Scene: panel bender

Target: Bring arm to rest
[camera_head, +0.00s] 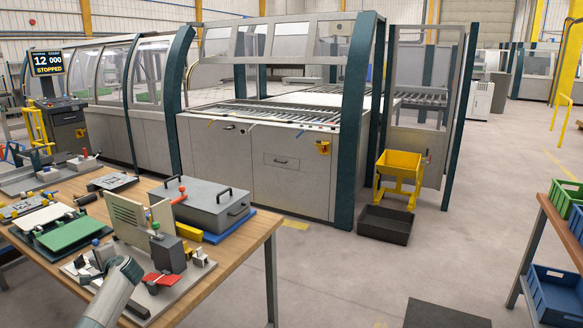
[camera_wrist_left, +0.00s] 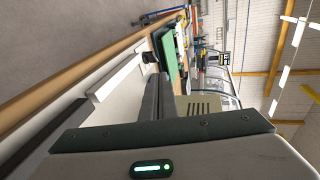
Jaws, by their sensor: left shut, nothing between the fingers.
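My left arm (camera_head: 112,292) comes in at the bottom left of the head view, over the front edge of the wooden workbench (camera_head: 258,243). In the left wrist view my left gripper (camera_wrist_left: 158,85) is shut, with its dark fingers together and nothing between them. The wrist picture is turned on its side. Beyond the fingers it shows the bench fixtures, including the green plate (camera_wrist_left: 169,52). In the head view the gripper's fingers cannot be made out clearly among the fixtures. My right arm and gripper are not in view.
A grey lidded case (camera_head: 203,206) and a fixture with a beige upright plate (camera_head: 128,220) crowd the bench near my arm. The panel bender (camera_head: 290,178) stands behind. A yellow bin (camera_head: 398,163) and black crate (camera_head: 385,224) are to its right. The floor between bench and right-hand rack is mostly clear.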

